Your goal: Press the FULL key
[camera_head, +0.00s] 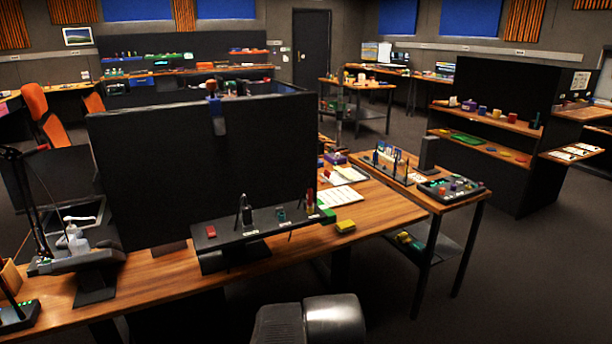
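A dark control panel (452,188) with several small coloured keys and green lights lies on the right-hand side table. It may be the trackball panel, but its lettering is too small to read and I cannot pick out the FULL key. Another dark box with green lights (15,318) is cut off at the lower left edge. Part of my own arm shows as a dark grey rounded shape at the bottom middle. My gripper is not visible.
A large black screen (200,165) stands on the wooden desk (385,210), behind a dark shelf of tools (262,230). A yellow block (345,226) lies near the desk's front edge. A black partition (500,100) stands at right. The floor at lower right is clear.

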